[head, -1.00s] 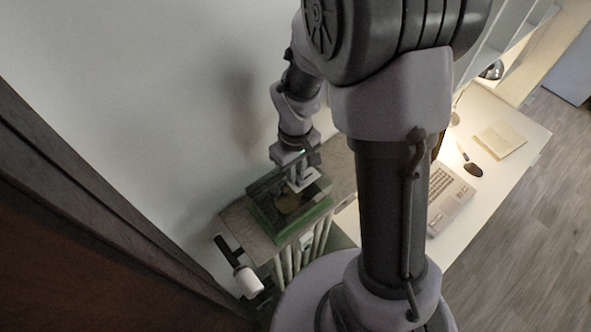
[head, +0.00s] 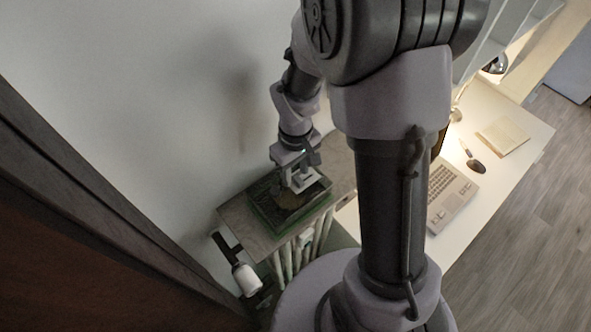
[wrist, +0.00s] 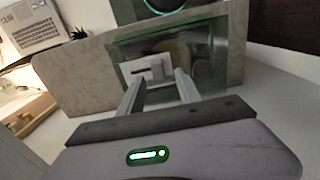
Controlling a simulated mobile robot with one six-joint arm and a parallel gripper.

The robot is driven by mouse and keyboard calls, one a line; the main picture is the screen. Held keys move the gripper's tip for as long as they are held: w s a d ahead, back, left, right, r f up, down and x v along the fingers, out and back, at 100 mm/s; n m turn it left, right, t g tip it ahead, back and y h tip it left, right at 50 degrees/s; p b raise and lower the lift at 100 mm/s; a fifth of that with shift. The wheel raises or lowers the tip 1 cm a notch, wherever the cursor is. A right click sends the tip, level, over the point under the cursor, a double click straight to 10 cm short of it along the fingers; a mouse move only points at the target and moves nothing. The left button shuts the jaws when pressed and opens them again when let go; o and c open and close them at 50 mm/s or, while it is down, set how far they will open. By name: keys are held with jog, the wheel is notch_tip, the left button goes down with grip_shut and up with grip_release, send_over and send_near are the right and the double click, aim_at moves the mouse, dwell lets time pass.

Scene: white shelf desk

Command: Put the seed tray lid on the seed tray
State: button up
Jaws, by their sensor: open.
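The green seed tray (head: 277,230) stands on a stone-topped stand in the head view. The see-through, dark greenish seed tray lid (head: 266,203) lies about level on it; the exact fit along the edges is hard to tell. Something brownish shows through the lid. In the wrist view the lid (wrist: 207,38) has a pale handle piece (wrist: 147,72) near its near edge. My gripper (head: 298,187) is low over the lid. It is open in the wrist view (wrist: 160,88), its two fingers apart near the handle and not closed on it.
The stone top (head: 240,222) has free room around the tray. A white cylinder on a dark bracket (head: 246,278) hangs by the stand's left end. A white desk with a laptop-like device (head: 448,197), an open book (head: 503,135) and a dark mouse-like object lies to the right.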

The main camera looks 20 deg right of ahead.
jog(key=shift+r, duration=0.1)
notch_tip(320, 180, up, 17)
jog(key=p, duration=0.1)
jog(key=shift+r, duration=0.15)
dwell(0.3)
